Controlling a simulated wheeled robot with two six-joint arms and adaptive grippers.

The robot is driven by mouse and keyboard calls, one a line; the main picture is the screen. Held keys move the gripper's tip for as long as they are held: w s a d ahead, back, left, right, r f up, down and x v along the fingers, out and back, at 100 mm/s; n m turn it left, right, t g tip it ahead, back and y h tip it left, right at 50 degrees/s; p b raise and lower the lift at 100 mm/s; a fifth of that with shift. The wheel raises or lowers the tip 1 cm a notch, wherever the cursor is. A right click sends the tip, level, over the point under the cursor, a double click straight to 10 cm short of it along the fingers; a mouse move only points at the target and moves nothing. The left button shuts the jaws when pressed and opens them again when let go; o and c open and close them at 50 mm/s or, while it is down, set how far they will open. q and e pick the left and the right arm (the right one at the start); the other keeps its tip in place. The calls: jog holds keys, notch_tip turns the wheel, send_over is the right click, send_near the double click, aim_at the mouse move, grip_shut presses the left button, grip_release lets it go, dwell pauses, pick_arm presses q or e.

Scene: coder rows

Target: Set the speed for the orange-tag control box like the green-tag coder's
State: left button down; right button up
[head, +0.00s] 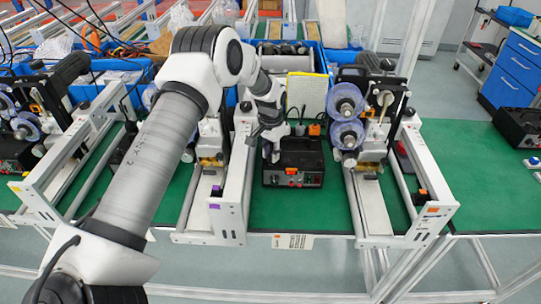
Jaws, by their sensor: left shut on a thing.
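A black control box (309,157) stands on the green table in the middle, with an orange rocker and small red and green parts on its front. An orange tag (276,241) with a printed label is on the table edge below it. My left gripper (270,152) comes down at the box's upper left and is shut on a part of it; the fingers hide which part. The right coder (424,225) has an orange tag on its front end. The middle coder (228,215) has a purple tag. I cannot make out a green tag. My right gripper is not in view.
Clear reels (346,118) stand on the right coder, close to the box's right. A yellow-edged panel (307,92) stands behind the box. Another black box (519,127) sits at the far right.

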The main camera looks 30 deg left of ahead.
pick_arm(q)
jog(key=m, duration=0.1)
jog(key=m+b, duration=0.1)
jog(key=m, duration=0.1)
jog(key=shift+f+m, duration=0.25)
jog(key=shift+m, duration=0.15)
jog(key=shift+m+b, duration=0.6)
jog(key=shift+m, duration=1.4)
jog(key=c, duration=1.1)
grip_release()
jog(key=shift+o, duration=0.8)
jog(key=shift+w+d, duration=0.1)
jog(key=shift+w, duration=0.1)
jog(key=shift+r, duration=0.1)
